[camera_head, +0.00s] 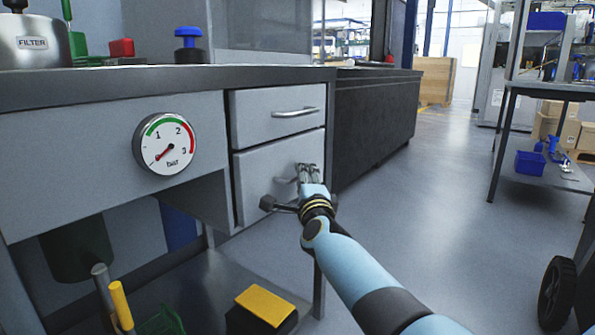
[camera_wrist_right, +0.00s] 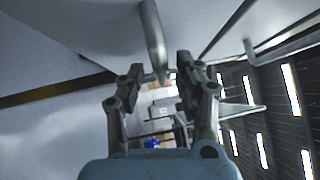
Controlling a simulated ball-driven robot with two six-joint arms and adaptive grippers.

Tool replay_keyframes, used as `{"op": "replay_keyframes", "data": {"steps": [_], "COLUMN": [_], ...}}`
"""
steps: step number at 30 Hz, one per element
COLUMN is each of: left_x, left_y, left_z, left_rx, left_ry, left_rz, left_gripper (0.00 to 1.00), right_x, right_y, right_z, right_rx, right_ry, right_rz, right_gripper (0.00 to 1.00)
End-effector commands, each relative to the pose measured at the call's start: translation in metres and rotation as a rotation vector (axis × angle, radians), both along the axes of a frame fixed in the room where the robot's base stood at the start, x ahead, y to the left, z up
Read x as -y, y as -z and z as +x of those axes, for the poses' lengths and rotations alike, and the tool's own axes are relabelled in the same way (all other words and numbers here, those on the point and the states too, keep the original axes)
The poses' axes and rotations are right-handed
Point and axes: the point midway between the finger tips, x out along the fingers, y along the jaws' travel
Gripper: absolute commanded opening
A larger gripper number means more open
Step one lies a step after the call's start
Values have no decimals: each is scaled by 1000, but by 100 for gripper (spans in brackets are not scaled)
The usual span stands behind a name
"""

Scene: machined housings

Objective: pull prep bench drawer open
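The grey prep bench has an upper drawer (camera_head: 262,98) with a bar handle (camera_head: 296,112) and a lower drawer (camera_head: 255,170) below it. Both drawer fronts look flush with the bench. My right gripper (camera_head: 307,170) is in front of the lower drawer and hides most of its handle. In the right wrist view, a metal bar handle (camera_wrist_right: 153,40) reaches down toward the gap between the fingertips of my right gripper (camera_wrist_right: 160,76). The fingers are apart, with space visible on both sides of the bar. My left gripper is not in view.
A pressure gauge (camera_head: 166,143) is on the bench's front panel. A filter pot (camera_head: 32,42) and a blue-topped item (camera_head: 188,45) stand on the bench. A yellow-topped box (camera_head: 263,307) sits on the lower shelf. The floor (camera_head: 440,200) to the right is clear up to a shelf rack (camera_head: 540,88).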

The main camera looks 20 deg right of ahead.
Motion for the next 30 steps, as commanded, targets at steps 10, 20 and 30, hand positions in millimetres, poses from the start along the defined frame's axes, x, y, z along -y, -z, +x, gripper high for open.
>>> {"op": "replay_keyframes", "data": {"steps": [10,20,30], "left_x": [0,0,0], "left_y": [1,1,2], "left_z": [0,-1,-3], "left_rx": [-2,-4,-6], "left_ry": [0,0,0], "left_rz": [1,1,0], "left_gripper": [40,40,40], "right_x": [2,2,2], "right_y": [-1,-1,1], "right_z": [2,2,2], "right_rx": [-1,-2,-4], "right_ry": [-1,-1,-2], "right_rz": [1,1,2], "right_gripper": [34,0,0]}}
